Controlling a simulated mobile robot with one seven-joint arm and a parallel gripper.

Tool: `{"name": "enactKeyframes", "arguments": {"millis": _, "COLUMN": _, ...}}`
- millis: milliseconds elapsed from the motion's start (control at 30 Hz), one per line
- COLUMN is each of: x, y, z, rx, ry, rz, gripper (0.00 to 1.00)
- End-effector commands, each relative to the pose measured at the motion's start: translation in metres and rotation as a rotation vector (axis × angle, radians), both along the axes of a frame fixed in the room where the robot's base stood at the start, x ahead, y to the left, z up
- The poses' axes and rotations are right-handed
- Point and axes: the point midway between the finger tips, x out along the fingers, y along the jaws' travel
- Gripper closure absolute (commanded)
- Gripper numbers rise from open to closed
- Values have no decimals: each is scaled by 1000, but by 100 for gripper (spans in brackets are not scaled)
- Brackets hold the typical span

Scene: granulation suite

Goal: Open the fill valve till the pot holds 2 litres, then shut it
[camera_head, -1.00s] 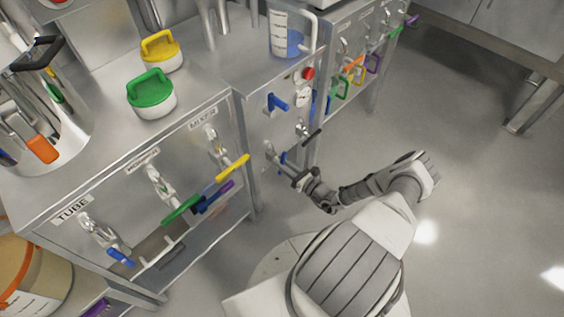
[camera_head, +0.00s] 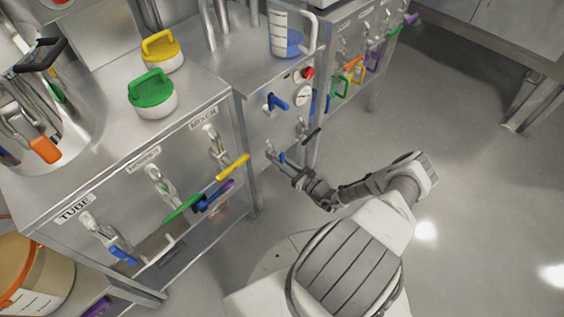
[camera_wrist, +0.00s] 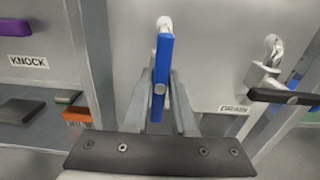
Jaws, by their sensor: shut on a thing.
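A blue lever handle (camera_wrist: 164,55) hangs down from a metal valve on the steel panel in the wrist view. My gripper (camera_wrist: 160,88) is shut on it, one finger on each side. In the head view my gripper (camera_head: 279,163) is at the low part of the middle cabinet's front, and the lever is mostly hidden there. Its label is not visible. A clear marked jug (camera_head: 288,35) with a white handle stands on the cabinet top above. It holds some blue liquid, but the scale is too small to read. I cannot tell whether this is the pot.
A black lever (camera_wrist: 283,97) with a label reading DRAIN is close at right. Yellow (camera_head: 233,167) and green (camera_head: 182,208) levers stick out at left. Floor at right is clear.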

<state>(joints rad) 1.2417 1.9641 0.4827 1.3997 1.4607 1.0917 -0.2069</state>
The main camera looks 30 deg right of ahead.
Motion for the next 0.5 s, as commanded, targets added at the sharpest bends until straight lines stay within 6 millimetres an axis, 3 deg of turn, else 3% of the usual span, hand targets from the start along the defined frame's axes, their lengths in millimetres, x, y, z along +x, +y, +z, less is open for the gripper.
{"name": "enactKeyframes", "arguments": {"millis": 33, "x": 0, "y": -1, "z": 0, "rx": -1, "ry": -1, "rz": -1, "gripper": 70}}
{"name": "enactKeyframes", "arguments": {"millis": 167, "x": 0, "y": 0, "z": 0, "rx": 0, "ry": -1, "rz": 0, "gripper": 46}}
{"name": "enactKeyframes", "arguments": {"millis": 500, "x": -2, "y": -1, "z": 0, "rx": 1, "ry": 0, "rz": 0, "gripper": 45}}
